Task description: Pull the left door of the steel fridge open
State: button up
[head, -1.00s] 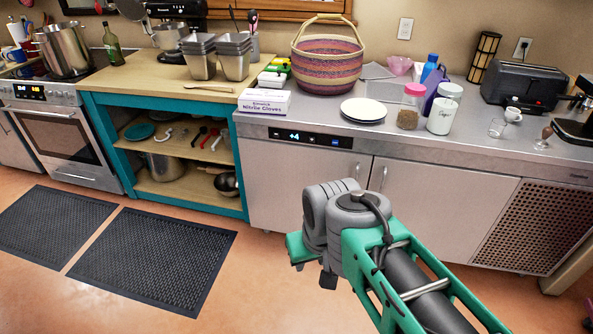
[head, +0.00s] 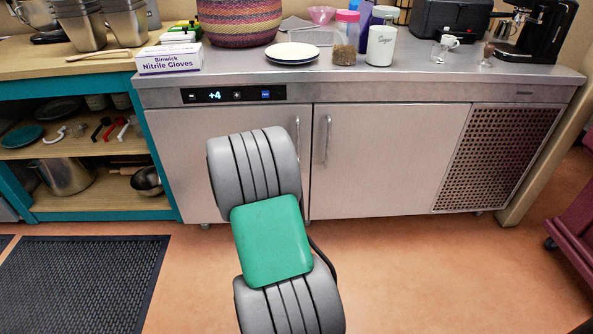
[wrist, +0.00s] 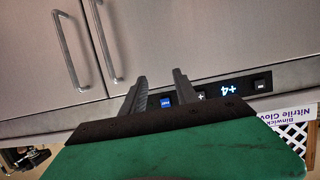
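The steel fridge's left door (head: 180,150) is closed, below the lit control strip (head: 238,94). My arm covers much of it in the head view. Its upright handle (head: 298,130) shows just right of my arm. The wrist view is upside down, so the left door (wrist: 215,35) is on the right there, with its handle (wrist: 103,40) to the left of my fingers. My gripper (wrist: 159,76) is open and empty, its two fingers apart in front of the control strip and the door's upper part. It is apart from the handle. My arm hides it in the head view.
The right door (head: 390,150) is closed, its handle (head: 327,140) close beside the left one. A glove box (head: 168,58) and a white plate (head: 292,53) sit on the counter above. A dark mat (head: 90,285) lies at the left. The floor before the right door is clear.

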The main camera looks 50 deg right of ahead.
aim_at(297, 142)
jog(key=s+d+f+m+h+b, duration=0.2)
jog(key=s+d+f+h+b, duration=0.25)
jog(key=d+f, duration=0.65)
jog(key=x, duration=0.2)
jog(key=b+x, duration=0.1)
jog(key=x, duration=0.2)
jog(key=s+r+x, duration=0.1)
jog(key=x, duration=0.2)
jog(key=shift+d, duration=0.45)
jog(key=shift+c, duration=0.4)
grip_shut()
jog(key=shift+w, duration=0.1)
